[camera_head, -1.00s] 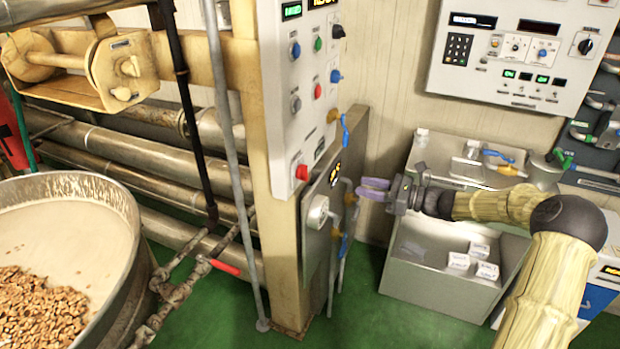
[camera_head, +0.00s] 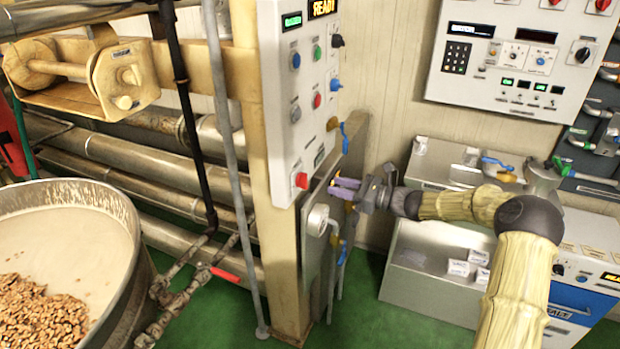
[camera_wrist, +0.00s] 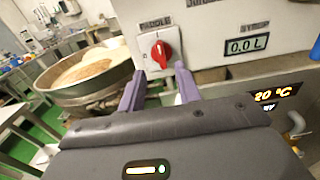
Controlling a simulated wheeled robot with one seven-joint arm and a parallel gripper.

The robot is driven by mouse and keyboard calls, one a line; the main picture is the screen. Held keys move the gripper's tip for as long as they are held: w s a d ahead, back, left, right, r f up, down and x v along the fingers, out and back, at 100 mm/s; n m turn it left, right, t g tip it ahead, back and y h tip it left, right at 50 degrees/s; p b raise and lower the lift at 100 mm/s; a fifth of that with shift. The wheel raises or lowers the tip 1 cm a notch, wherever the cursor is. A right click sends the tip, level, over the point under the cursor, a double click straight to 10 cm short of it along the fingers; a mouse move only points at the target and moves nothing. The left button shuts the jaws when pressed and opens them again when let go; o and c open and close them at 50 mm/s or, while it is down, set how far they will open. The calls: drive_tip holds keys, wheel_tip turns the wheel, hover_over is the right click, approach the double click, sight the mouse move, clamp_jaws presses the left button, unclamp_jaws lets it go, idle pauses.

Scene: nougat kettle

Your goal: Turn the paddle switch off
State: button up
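The paddle switch (camera_wrist: 160,50) is a red rotary knob on a white plate under the label "PADDLE" in the wrist view. In the head view what looks like the same red knob (camera_head: 301,180) sits at the bottom of the tall grey control panel (camera_head: 292,140). My gripper (camera_head: 343,188) is open and empty, to the right of the panel's lower edge in the head view. In the wrist view its two purple fingers (camera_wrist: 160,75) point toward the knob, one low on each side, with a visible gap between. No contact with the knob shows.
A syrup display (camera_wrist: 248,45) reads 0.0 L beside the switch, with a 20 °C display (camera_wrist: 277,93) below. A white round fitting (camera_head: 317,220) and blue-handled valves (camera_head: 344,138) are close to my gripper. A large kettle (camera_head: 128,240) with nougat stands left.

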sight(303, 181)
drive_tip(key=x, duration=0.9)
drive_tip(key=shift+p, duration=0.45)
clamp_jaws()
